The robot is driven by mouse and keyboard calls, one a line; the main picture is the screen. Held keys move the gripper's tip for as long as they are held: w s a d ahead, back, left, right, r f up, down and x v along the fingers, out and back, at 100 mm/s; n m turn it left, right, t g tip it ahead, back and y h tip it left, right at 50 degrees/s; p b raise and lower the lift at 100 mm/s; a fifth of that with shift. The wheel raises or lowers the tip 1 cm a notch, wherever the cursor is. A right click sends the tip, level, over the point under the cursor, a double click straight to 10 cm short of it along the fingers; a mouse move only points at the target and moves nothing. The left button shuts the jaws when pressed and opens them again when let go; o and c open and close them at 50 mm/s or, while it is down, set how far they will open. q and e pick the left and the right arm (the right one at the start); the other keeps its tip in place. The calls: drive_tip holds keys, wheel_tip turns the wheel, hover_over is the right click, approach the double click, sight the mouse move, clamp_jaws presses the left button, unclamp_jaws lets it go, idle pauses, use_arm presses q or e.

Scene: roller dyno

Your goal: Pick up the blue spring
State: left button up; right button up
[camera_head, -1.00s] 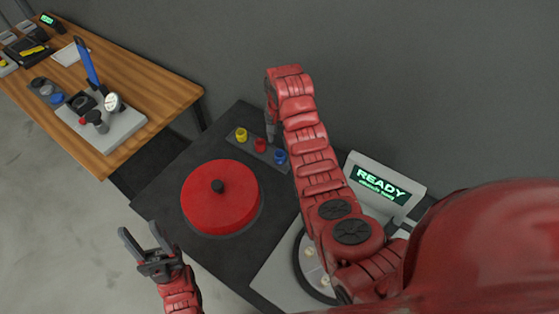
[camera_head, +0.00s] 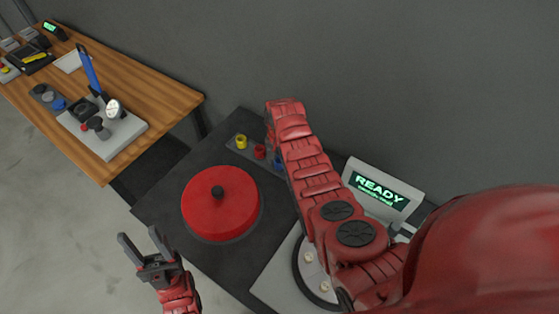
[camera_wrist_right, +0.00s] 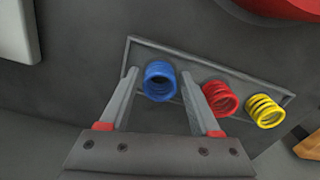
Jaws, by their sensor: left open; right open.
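The blue spring (camera_wrist_right: 160,81) stands at one end of a grey tray (camera_wrist_right: 205,63) in the right wrist view, beside the red spring (camera_wrist_right: 220,97) and the yellow spring (camera_wrist_right: 265,110). My right gripper (camera_wrist_right: 161,82) is open, with one finger on each side of the blue spring; I cannot tell whether they touch it. In the head view the blue spring (camera_head: 278,161) is mostly hidden behind my right arm, and so is the right gripper. My left gripper (camera_head: 139,240) is open and empty, left of the dark table.
A round red lidded part (camera_head: 222,208) with a black knob sits on the dark table (camera_head: 165,195). A device with a READY screen (camera_head: 379,190) stands at the right. A wooden bench (camera_head: 150,95) with tools is at the upper left.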

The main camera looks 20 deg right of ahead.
sight(279, 160)
clamp_jaws()
idle(0.3)
idle(0.3)
drive_tip(key=shift+r+b, duration=0.45)
wheel_tip(279, 160, up, 6)
drive_tip(key=shift+f+b, duration=0.2)
drive_tip(key=shift+b, duration=0.95)
wheel_tip(279, 160, up, 6)
drive_tip(key=p, duration=0.5)
drive_tip(key=shift+r, duration=0.1)
